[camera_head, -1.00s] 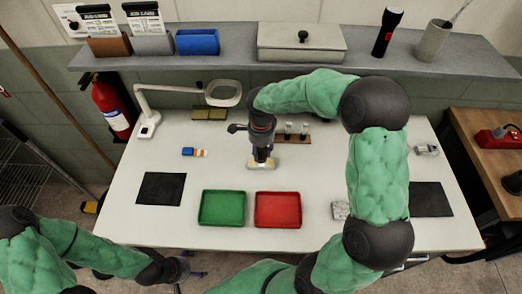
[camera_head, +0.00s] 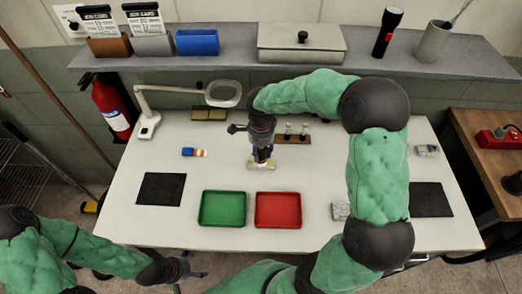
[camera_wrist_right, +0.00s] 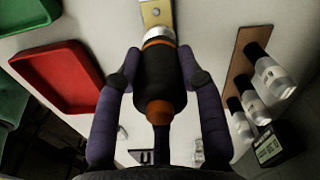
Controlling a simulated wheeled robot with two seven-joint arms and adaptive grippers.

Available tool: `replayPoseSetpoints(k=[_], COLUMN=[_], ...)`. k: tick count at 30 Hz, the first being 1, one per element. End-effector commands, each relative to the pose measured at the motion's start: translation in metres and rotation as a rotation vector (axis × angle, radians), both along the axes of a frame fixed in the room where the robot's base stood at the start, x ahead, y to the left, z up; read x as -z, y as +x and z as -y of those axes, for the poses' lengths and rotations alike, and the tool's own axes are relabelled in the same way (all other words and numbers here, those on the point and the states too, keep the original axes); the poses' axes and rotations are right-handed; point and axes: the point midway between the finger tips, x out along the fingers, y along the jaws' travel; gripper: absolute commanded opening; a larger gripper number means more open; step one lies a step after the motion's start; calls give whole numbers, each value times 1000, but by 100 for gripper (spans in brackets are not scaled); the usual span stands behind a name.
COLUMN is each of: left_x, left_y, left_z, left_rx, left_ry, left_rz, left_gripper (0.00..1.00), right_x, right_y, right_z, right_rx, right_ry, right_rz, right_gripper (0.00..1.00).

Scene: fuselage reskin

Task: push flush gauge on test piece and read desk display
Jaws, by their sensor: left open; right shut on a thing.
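My right gripper (camera_wrist_right: 158,85) is shut on the flush gauge (camera_wrist_right: 157,65), a black cylinder with orange bands and a silver tip. The gauge points down at the pale test piece (camera_wrist_right: 157,13), which also shows on the white table in the head view (camera_head: 261,166). The tip seems to meet the piece, but I cannot tell whether it is pressed. The fingers hide much of the gauge in the head view. My left gripper (camera_head: 187,269) is open and empty off the table's front edge. A dark box with a pale panel (camera_wrist_right: 272,146) may be the display; I cannot read it.
Green tray (camera_head: 222,208) and red tray (camera_head: 278,210) lie in front of the test piece. A wooden rack with small bottles (camera_head: 292,138) stands close behind it. A magnifier lamp (camera_head: 148,122) stands back left. The table's left front is mostly clear around a black mat (camera_head: 161,189).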

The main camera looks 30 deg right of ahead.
Motion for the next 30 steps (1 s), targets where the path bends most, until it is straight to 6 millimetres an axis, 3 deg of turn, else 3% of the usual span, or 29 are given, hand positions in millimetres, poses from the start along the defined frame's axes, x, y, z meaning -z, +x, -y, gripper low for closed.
replayPoseSetpoints(k=[30], left_x=[-45], left_y=[0], left_z=[0], left_rx=[0], left_ry=[0], left_rz=[0], left_gripper=[84], right_x=[-69], right_y=[2], right_z=[1], right_rx=[1], right_ry=[-1], right_rz=[7], right_gripper=[1])
